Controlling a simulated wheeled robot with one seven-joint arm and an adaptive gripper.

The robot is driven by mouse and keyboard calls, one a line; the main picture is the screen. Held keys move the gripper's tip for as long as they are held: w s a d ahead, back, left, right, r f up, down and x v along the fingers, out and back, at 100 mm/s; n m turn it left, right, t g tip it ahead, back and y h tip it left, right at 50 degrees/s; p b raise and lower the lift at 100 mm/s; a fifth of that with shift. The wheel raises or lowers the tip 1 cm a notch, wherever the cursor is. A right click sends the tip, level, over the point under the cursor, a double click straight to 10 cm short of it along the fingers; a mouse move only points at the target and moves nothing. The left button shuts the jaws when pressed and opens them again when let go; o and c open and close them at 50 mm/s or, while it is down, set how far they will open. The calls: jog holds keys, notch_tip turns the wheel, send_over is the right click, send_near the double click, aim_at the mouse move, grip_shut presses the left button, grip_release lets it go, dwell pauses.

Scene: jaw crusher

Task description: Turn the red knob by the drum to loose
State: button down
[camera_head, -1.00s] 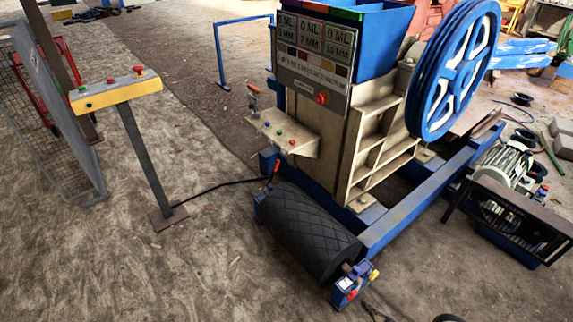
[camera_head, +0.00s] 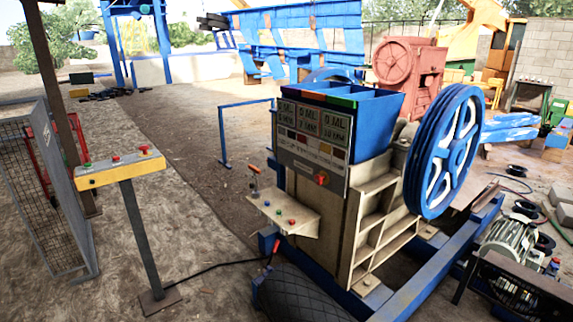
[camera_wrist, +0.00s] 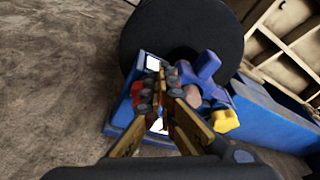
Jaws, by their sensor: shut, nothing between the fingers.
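The black drum (camera_head: 300,300) shows at the bottom edge of the head view, its near end cut off. In the wrist view the dark round drum end (camera_wrist: 175,30) is at the top. A blue bracket (camera_wrist: 122,118) sits in front of it, with a blue star-shaped knob (camera_wrist: 203,70) and a yellow knob (camera_wrist: 226,120). Bits of red (camera_wrist: 137,88) show beside my fingers; the red knob is mostly hidden, and I cannot tell its setting. My gripper (camera_wrist: 163,80) is shut and empty, over the bracket; whether it touches anything is unclear. The head view does not show my gripper.
The jaw crusher with its blue flywheel (camera_head: 444,152) and sign panel (camera_head: 312,145) stands behind the drum. A yellow button post (camera_head: 120,170) and mesh fence (camera_head: 50,200) are at left. A blue beam (camera_wrist: 265,118) runs right of the bracket. Dirt ground left of it is open.

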jog(key=shift+s+a+f, duration=0.15)
jog(key=shift+s+a, duration=0.1)
jog(key=shift+a, duration=0.1)
dwell(0.3)
jog(key=shift+s+a+f, duration=0.5)
jog(key=shift+s+a, duration=0.1)
jog(key=shift+a, duration=0.05)
jog(key=shift+s+a+f, duration=0.45)
jog(key=shift+s+a, duration=0.1)
jog(key=shift+a, duration=0.1)
jog(key=shift+s+a+f, duration=0.1)
jog(key=shift+f, duration=0.05)
dwell(0.3)
jog(key=s+d, duration=0.2)
jog(key=s+d+r, duration=0.1)
jog(key=s+d, duration=0.1)
jog(key=shift+d+r, duration=0.1)
dwell(0.6)
